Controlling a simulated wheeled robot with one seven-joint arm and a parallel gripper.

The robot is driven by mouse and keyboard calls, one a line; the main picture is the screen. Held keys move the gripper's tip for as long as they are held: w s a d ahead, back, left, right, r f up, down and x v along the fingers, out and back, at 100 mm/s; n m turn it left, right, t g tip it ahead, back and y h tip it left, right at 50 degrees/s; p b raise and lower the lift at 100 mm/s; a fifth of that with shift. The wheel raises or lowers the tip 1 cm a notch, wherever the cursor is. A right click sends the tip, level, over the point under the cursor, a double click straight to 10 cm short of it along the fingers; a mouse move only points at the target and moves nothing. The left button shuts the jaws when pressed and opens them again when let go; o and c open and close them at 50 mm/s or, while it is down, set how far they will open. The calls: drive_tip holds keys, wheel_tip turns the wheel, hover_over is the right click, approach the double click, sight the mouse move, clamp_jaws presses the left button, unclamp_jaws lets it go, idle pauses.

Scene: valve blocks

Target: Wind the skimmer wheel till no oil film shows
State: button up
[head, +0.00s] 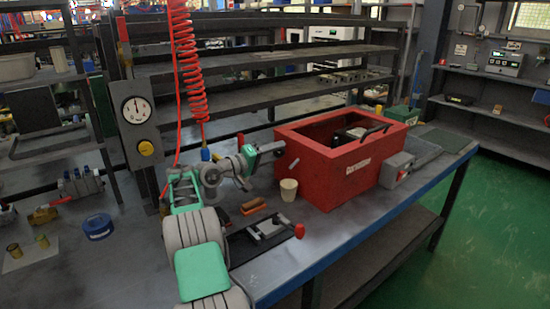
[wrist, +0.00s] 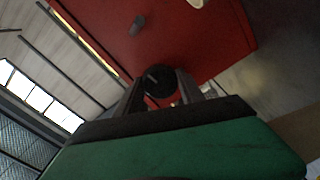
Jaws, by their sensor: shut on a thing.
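The red parts-washer-like tank (head: 335,180) stands on the bench, with an open top and a pale label on its front. My gripper (head: 279,147) is at the tank's left end. In the wrist view, my gripper (wrist: 160,88) has its fingers on either side of a dark round knob (wrist: 158,78) against the red wall, and is shut on it. I take this knob to be part of the skimmer wheel; the rest of the wheel is hidden. The liquid surface inside the tank is not visible, so I cannot tell whether an oil film shows.
A cream cup (head: 288,190) stands before the tank's left end. A brown block (head: 253,206) and a black clamp-like fixture with a red knob (head: 299,231) lie nearby. A red coiled hose (head: 188,70) hangs behind my arm.

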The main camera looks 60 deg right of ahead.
drive_tip(key=m+b, duration=0.2)
drive_tip(key=m, duration=0.2)
drive_tip(key=shift+f+m+b, duration=0.25)
drive_tip(key=shift+m+b, duration=0.05)
drive_tip(key=shift+b, duration=0.1)
drive_tip(key=m+b, duration=0.2)
drive_tip(key=m, duration=0.2)
drive_tip(key=shift+m+b, duration=0.3)
drive_tip(key=shift+b, duration=0.05)
drive_tip(key=m+b, duration=0.2)
drive_tip(key=m, duration=0.2)
drive_tip(key=shift+m, duration=0.3)
drive_tip(key=shift+r+m+b, duration=0.15)
drive_tip(key=shift+m+b, duration=0.85)
drive_tip(key=shift+m, duration=0.8)
drive_tip(key=o, duration=1.3)
drive_tip(key=shift+o, duration=0.2)
